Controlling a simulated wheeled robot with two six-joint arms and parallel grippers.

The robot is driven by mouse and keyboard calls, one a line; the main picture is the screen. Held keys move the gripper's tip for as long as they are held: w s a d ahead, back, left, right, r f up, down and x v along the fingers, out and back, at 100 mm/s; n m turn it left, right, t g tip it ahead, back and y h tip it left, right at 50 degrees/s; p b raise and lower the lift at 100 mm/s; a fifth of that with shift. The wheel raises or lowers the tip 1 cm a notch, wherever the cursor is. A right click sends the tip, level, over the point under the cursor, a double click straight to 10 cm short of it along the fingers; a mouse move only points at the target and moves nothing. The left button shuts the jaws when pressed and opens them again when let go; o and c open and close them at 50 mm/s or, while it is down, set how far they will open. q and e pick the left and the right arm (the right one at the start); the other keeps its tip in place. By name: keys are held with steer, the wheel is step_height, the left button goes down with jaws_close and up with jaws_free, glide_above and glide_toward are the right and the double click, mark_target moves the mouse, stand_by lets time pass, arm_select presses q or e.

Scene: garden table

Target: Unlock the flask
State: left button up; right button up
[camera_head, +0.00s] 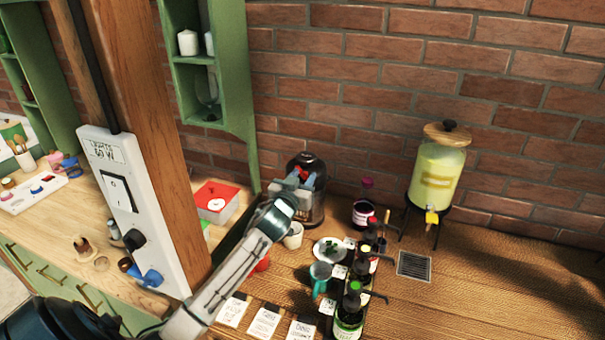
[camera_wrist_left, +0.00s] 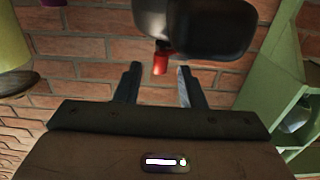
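The dark, glossy, round-topped vessel (camera_head: 318,168), seemingly the flask, stands by the brick wall, partly hidden behind my left gripper. The left wrist view is upside down and shows its dark body (camera_wrist_left: 195,28) with a small red part (camera_wrist_left: 161,62) sticking out. My left gripper (camera_head: 306,174) is in front of the vessel in the head view. Its two fingers (camera_wrist_left: 158,82) are apart, with the red part showing between and beyond their tips. I cannot tell whether a finger touches it. My right gripper is not in view.
A white cup (camera_head: 293,236) stands close below my left gripper. Dark bottles (camera_head: 350,310), a plate (camera_head: 330,250) and a teal mug (camera_head: 320,275) crowd the table to the right. A yellow dispenser (camera_head: 438,175) stands further right. A wooden post (camera_head: 150,130) rises at left.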

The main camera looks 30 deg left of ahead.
arm_select(q)
steer(key=shift+w, duration=0.15)
jaws_close()
steer(key=n+g+y+b, duration=0.1)
steer(key=y+b, duration=0.1)
steer(key=w+d+n+g+y+b, duration=0.1)
steer(key=n+y+b, duration=0.1)
steer(key=b, duration=0.1)
steer(key=n+g+y+b, duration=0.1)
steer(key=y+b, duration=0.1)
steer(key=b, duration=0.1)
steer(key=shift+w+d+n+y, duration=0.15)
steer(key=shift+w+n+y, duration=0.15)
steer(key=shift+w, duration=0.05)
jaws_free()
steer(key=shift+s+d+f, duration=0.1)
steer(key=shift+s, duration=0.05)
